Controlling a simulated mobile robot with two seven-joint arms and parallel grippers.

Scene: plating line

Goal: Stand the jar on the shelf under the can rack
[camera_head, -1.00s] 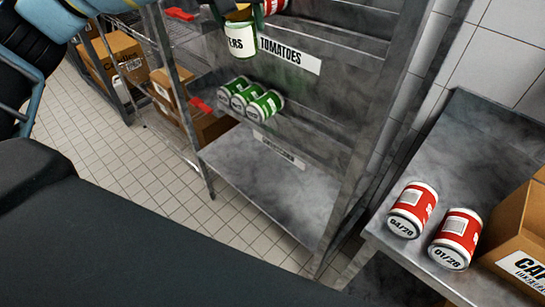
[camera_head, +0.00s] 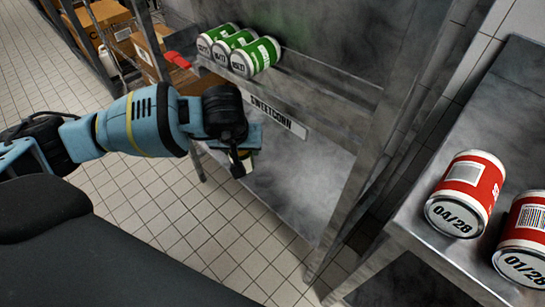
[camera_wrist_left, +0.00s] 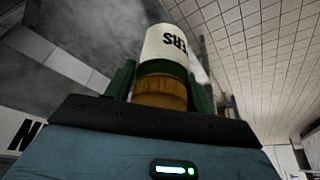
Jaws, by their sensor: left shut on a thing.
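The jar has a white label ending in "ERS" and a golden lid. In the left wrist view the jar (camera_wrist_left: 165,50) is between the two green fingers of my left gripper (camera_wrist_left: 162,80), with the lid towards the palm. In the head view my left gripper (camera_head: 241,162) is shut on it and hides most of the jar. The gripper is in front of the bare lower steel shelf (camera_head: 305,185), near its left part. The can rack (camera_head: 335,88) is above this shelf and carries a "SWEETCORN" sign. My right gripper is not in view.
Several green cans (camera_head: 240,47) lie on the rack. A steel post (camera_head: 365,165) bounds the shelf on the right. Cardboard boxes (camera_head: 100,30) are at the upper left. The visible lower shelf is clear.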

